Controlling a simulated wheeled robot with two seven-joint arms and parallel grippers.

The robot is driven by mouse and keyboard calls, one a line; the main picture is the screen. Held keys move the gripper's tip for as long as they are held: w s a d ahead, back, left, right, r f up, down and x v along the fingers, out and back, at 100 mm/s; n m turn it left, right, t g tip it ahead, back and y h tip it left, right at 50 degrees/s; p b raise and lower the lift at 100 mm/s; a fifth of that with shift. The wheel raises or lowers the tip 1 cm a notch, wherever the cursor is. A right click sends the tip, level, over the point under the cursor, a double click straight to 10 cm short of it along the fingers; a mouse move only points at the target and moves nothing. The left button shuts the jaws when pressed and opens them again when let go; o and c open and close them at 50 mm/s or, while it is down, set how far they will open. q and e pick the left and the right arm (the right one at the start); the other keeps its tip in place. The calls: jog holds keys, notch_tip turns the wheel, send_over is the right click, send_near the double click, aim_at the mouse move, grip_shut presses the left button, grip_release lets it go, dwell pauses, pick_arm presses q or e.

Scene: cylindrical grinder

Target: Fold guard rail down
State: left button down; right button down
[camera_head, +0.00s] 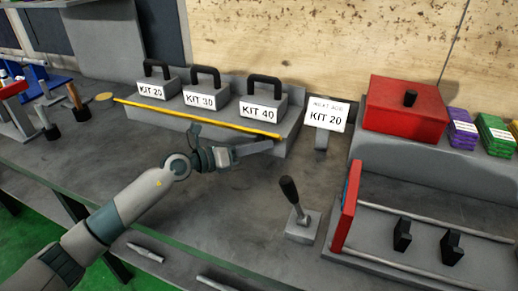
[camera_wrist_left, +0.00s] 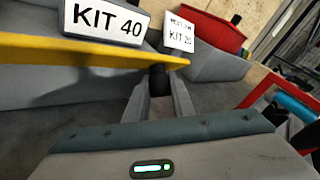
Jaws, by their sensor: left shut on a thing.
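The guard rail (camera_head: 195,117) is a long yellow bar along the front of the grey kit shelf, in front of the kit blocks. It also crosses the upper left of the left wrist view (camera_wrist_left: 90,52). My left gripper (camera_head: 266,146) is at the rail's right end, just below the KIT 40 block. In the left wrist view its fingers (camera_wrist_left: 158,92) close around a dark piece (camera_wrist_left: 158,78) at the rail's end. The exact contact is partly hidden. My right gripper is not in view.
Handled blocks KIT 20 (camera_head: 157,86), KIT 30 (camera_head: 202,98) and KIT 40 (camera_head: 262,108) stand behind the rail. A KIT 20 sign (camera_head: 326,115) is to their right. A black lever (camera_head: 292,193) stands right of my gripper. A red box (camera_head: 400,112) is at the back right.

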pick_arm(q)
jog(key=c, duration=1.5)
grip_release()
jog(key=shift+s+a, duration=0.2)
jog(key=shift+a, duration=0.15)
jog(key=v, duration=0.5)
jog(key=shift+b, duration=0.3)
jog(key=b+v, duration=0.2)
jog(key=v, duration=0.8)
jog(key=shift+s+a, duration=0.15)
jog(key=shift+a, duration=0.05)
jog(key=shift+s+a+r, duration=0.2)
jog(key=shift+s+a, duration=0.1)
jog(key=shift+a, duration=0.15)
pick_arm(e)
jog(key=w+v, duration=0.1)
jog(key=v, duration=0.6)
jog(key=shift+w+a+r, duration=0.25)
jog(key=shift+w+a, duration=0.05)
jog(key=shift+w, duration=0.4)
